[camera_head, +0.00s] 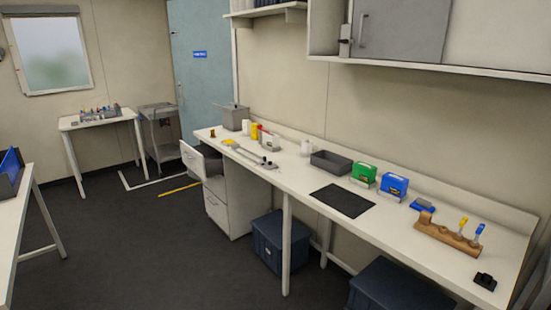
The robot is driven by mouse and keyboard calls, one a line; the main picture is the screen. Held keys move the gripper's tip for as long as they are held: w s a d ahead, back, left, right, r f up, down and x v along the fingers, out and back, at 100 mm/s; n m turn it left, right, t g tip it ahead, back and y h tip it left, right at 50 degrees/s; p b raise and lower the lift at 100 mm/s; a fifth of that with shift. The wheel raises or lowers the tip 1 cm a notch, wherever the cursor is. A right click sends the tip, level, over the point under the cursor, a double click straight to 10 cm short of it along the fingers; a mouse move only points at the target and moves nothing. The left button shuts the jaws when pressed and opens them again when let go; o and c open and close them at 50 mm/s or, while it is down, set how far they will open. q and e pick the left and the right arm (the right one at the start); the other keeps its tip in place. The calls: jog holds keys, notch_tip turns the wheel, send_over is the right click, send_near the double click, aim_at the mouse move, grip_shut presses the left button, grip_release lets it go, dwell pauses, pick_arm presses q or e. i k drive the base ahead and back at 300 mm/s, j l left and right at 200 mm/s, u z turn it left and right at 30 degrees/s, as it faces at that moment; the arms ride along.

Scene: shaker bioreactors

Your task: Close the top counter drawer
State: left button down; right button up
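The counter (300,181) runs along the right wall. Under its far left end stands a white drawer cabinet (247,203). Its top drawer (192,158) is pulled out toward the open floor on the left, with the front panel standing clear of the cabinet. The lower drawer (216,213) looks shut, with a handle on its front. Neither of my grippers is in view.
Dark blue bins (279,243) stand under the counter. A white table (22,215) edges in at left, and another table (100,124) stands at the back beside a metal cart (160,122). The dark floor (140,245) before the drawers is clear.

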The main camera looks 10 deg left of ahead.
aim_at(213, 154)
jog(key=i+j+u, duration=0.15)
jog(key=u, duration=0.25)
jog(key=i+u, duration=0.6)
jog(key=u, duration=0.2)
jog(key=i+j, duration=0.1)
jog(key=i, duration=0.6)
jog(key=i+j+z, duration=0.1)
jog(key=i, duration=0.55)
jog(key=i+j+z, duration=0.4)
jog(key=i, duration=0.15)
jog(key=i+j+z, duration=0.85)
jog(key=j, duration=0.3)
jog(key=i+l, duration=0.05)
